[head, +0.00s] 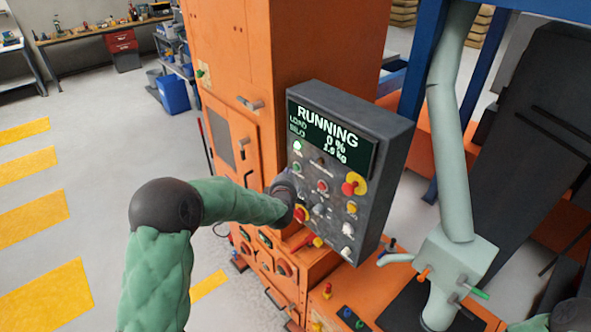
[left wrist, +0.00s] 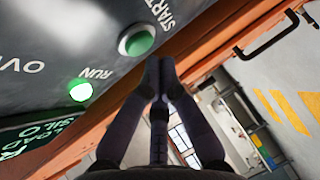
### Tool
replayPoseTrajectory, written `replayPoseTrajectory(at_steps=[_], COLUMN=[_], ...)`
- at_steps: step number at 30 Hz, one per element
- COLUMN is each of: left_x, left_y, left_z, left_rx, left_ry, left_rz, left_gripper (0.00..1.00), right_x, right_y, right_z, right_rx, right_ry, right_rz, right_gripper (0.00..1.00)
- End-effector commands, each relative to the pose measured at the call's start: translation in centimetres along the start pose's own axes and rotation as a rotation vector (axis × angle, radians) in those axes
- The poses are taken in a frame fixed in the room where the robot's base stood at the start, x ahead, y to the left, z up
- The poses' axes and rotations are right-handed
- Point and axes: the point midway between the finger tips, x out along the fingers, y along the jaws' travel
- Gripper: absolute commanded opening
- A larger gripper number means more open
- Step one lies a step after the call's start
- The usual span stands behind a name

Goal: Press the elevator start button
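The dark control panel (head: 345,185) on the orange machine carries a display (head: 330,137) reading RUNNING, load 0 %, silo 1.5 kg. The green START button (left wrist: 137,40) shows in the left wrist view; in the head view it is small (head: 297,168). The RUN lamp (left wrist: 80,91) glows green beside it. My left gripper (left wrist: 160,66) is shut and empty, its fingertips together close beside the START button, not over it in that view; contact cannot be told. In the head view the left gripper is dark and partly hidden by its wrist. My right gripper is out of view.
A red-and-yellow emergency stop (head: 354,185) and several other knobs and buttons share the panel. The orange cabinet (head: 235,60) stands behind it. A pale pipe (head: 450,150) rises at the right. Open floor with yellow stripes (head: 35,215) lies at the left.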

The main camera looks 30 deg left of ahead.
Motion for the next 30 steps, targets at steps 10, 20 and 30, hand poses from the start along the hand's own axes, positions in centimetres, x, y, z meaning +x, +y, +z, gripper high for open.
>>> replayPoseTrajectory(at_steps=[10, 20, 30], left_x=[-1.2, -3.1, -3.5], left_y=[-0.7, -1.4, -1.4], left_z=[-1.2, -3.0, -3.3], left_rx=[0.000, -0.001, -0.001], left_ry=[0.001, 0.001, 0.000], left_rz=[-0.001, -0.001, -0.001], left_gripper=[0.00, 0.00, 0.00], right_x=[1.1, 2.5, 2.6], right_y=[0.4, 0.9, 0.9], right_z=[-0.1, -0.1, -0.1], right_rx=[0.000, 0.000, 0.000], right_ry=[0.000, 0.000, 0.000], right_rz=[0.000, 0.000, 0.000], right_gripper=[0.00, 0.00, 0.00])
